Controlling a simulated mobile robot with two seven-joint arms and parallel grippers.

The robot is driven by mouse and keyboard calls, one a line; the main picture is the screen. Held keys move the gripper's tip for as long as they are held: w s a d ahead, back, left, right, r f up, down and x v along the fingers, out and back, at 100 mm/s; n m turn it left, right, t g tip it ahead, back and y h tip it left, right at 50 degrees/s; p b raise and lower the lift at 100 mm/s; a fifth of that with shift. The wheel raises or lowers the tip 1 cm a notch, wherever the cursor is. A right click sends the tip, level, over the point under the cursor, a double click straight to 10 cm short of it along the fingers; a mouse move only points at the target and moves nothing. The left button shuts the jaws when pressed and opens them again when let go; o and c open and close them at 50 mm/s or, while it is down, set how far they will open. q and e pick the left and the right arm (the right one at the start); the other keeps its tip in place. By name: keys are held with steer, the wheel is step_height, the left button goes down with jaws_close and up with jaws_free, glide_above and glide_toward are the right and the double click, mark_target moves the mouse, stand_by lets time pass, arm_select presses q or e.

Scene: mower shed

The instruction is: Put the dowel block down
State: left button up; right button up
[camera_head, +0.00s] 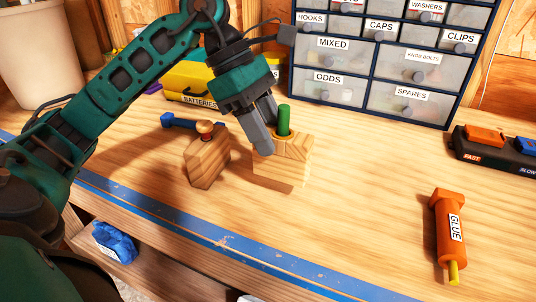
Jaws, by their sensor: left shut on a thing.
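The dowel block (283,172) is a light wooden block with a green dowel (284,120) standing upright from its top. It is near the middle of the bench and looks upright. My left gripper (264,138) reaches down from above at its left side and is shut on it. One grey finger covers part of the block's left edge; the other finger is partly hidden behind. A shadow lies at the block's lower left. I cannot tell whether its underside touches the bench. My right gripper is out of view.
A second wooden block (207,163) with a reddish knob stands close left, beside a blue tool (190,122). A yellow batteries box (200,80) and a labelled drawer cabinet (375,65) stand behind. An orange glue tube (448,228) lies right. The bench (360,200) between is clear.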

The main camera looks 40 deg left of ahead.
arm_select(q)
steer(key=shift+f+b, duration=0.6)
steer(key=shift+f, duration=1.6)
steer(key=o, duration=0.8)
steer(key=shift+o, duration=0.2)
steer(key=shift+r, duration=0.1)
steer(key=shift+a+r+p, duration=0.15)
steer(key=shift+r+p, duration=0.15)
steer(key=shift+r, duration=0.1)
steer(key=p+v, duration=0.1)
steer(key=v, duration=1)
steer(key=shift+r, duration=0.15)
